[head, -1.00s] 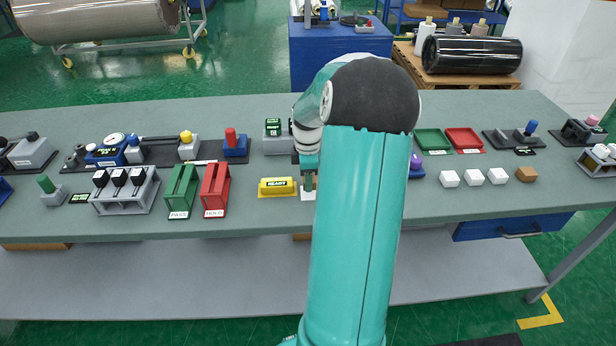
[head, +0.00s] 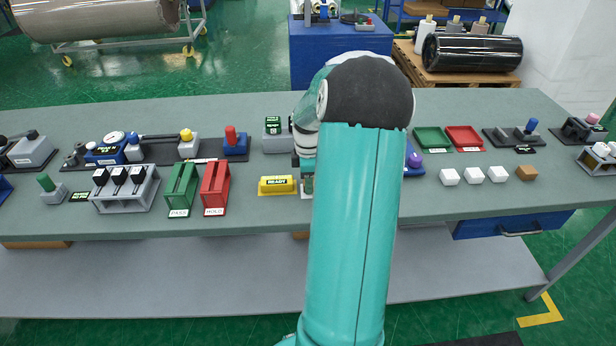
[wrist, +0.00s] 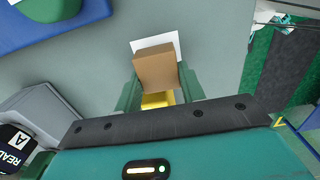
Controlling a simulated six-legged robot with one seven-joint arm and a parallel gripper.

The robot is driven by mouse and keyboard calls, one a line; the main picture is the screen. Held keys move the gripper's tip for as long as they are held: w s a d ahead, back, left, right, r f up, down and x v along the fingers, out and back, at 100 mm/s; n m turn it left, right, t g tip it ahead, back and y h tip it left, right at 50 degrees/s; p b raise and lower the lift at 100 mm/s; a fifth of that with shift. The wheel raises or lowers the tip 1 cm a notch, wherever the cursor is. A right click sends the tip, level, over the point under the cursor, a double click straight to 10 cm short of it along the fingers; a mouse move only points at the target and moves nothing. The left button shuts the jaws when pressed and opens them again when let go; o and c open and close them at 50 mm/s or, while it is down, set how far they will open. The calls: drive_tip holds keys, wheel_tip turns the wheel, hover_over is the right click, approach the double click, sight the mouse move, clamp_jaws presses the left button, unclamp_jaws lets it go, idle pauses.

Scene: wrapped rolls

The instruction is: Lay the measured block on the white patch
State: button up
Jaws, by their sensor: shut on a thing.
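A brown block (wrist: 155,70) sits between the two green fingers of my gripper (wrist: 158,82) in the wrist view, and the gripper is shut on it. The white patch (wrist: 168,41) lies on the grey table under and beyond the block, showing along its upper and right edges. I cannot tell whether the block touches the patch. In the head view my gripper (head: 307,185) is low over the table, right of the yellow READY sign (head: 277,185). My arm hides most of that spot there.
A grey device (wrist: 42,115) and a blue base (wrist: 60,30) stand near the gripper. Green (head: 182,188) and red (head: 215,188) holders are to the left. White cubes (head: 473,175) and another brown block (head: 527,174) sit to the right. The table's front edge is close.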

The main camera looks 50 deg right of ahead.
drive_tip(key=shift+f, duration=0.55)
drive_tip(key=o, duration=1.1)
drive_tip(key=shift+o, duration=0.2)
wheel_tip(320, 180, up, 14)
